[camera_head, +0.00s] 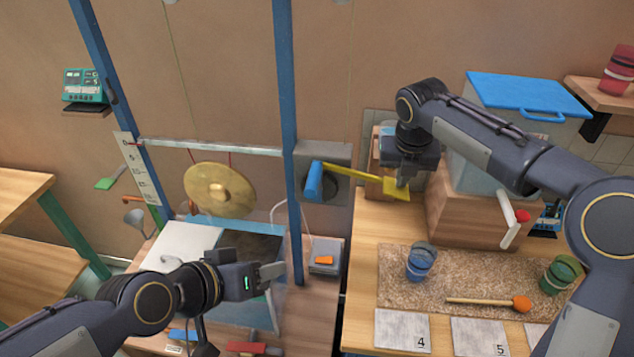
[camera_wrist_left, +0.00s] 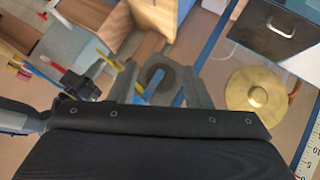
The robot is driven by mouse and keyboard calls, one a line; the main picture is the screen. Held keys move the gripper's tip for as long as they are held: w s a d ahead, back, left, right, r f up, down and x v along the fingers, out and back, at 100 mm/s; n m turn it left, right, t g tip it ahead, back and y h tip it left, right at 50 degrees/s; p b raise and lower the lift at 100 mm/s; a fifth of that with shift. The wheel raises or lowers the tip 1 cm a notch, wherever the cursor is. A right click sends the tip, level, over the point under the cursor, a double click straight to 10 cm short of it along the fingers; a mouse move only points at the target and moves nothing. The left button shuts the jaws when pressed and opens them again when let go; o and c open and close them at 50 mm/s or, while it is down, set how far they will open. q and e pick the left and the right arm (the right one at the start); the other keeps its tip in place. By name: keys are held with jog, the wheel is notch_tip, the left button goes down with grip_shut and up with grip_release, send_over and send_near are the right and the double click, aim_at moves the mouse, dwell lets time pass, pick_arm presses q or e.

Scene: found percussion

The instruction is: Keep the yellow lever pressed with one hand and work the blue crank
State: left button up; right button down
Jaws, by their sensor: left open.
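The yellow lever (camera_head: 350,174) reaches right from a grey wall box in the head view and ends in a flat yellow paddle. My right gripper (camera_head: 402,184) is at that paddle and appears to touch it from above; its jaws are too small and dark to read. The blue crank (camera_head: 314,181) has its blue handle in front of the grey box's dark round opening. My left gripper (camera_head: 276,272) is open and empty, below and left of the crank. In the left wrist view the crank's blue handle (camera_wrist_left: 141,90) shows between the open fingers, farther off.
A brass gong (camera_head: 219,190) hangs left of a blue post (camera_head: 287,130). A grey box with an orange top piece (camera_head: 325,260) sits below the crank. Right, a table mat (camera_head: 455,284) holds a blue cup (camera_head: 420,262), a green cup (camera_head: 560,274) and a mallet (camera_head: 490,301).

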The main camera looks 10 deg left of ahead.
aim_at(313, 184)
pick_arm(q)
jog(key=w+d+r+t+y, duration=0.1)
jog(key=w+d+t, duration=0.1)
jog(key=w, duration=0.4)
jog(key=w+d+r+n+t+y, duration=0.1)
jog(key=w+d+t+y, duration=0.1)
jog(key=w+t, duration=0.2)
jog(key=w+d+r+t+y, duration=0.1)
jog(key=w+t+y, duration=0.1)
jog(key=w, duration=0.6)
jog(key=shift+w+d+r+n+t, duration=0.1)
jog(key=shift+w+d+n+t, duration=0.15)
jog(key=shift+d+t, duration=0.2)
grip_shut()
